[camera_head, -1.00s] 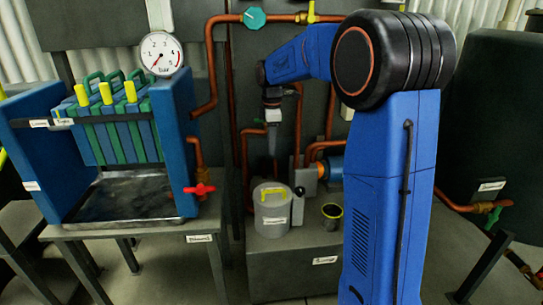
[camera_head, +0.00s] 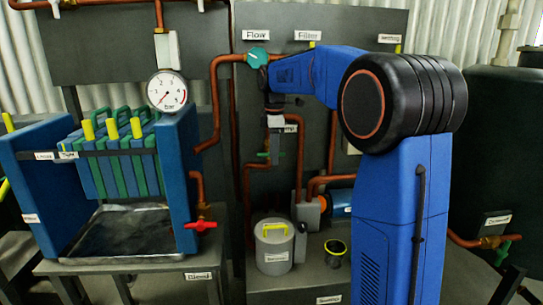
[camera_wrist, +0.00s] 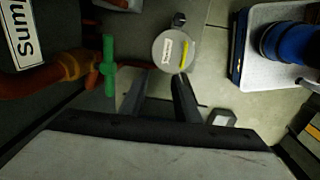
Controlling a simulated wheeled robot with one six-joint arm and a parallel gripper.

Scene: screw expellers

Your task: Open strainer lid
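The strainer (camera_head: 274,256) is a grey upright cylinder on a dark block, with a white label on its side. Its round grey lid (camera_head: 266,229) has a yellow handle and sits on top, closed. In the wrist view the lid (camera_wrist: 165,52) shows from above, with the yellow handle (camera_wrist: 184,55) on its right side. My gripper (camera_wrist: 160,80) shows two dark fingers apart with nothing between them, their tips close below the lid in the picture. In the head view my gripper (camera_head: 275,150) hangs pointing down above the strainer, clear of the lid; its fingers are hard to make out there.
A small dark cup with a yellow rim (camera_head: 335,250) stands right of the strainer. Copper pipes (camera_head: 248,190) run behind and beside it. A green valve handle (camera_wrist: 108,65) is left of my fingers. The filter press with a red valve (camera_head: 200,225) stands at left.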

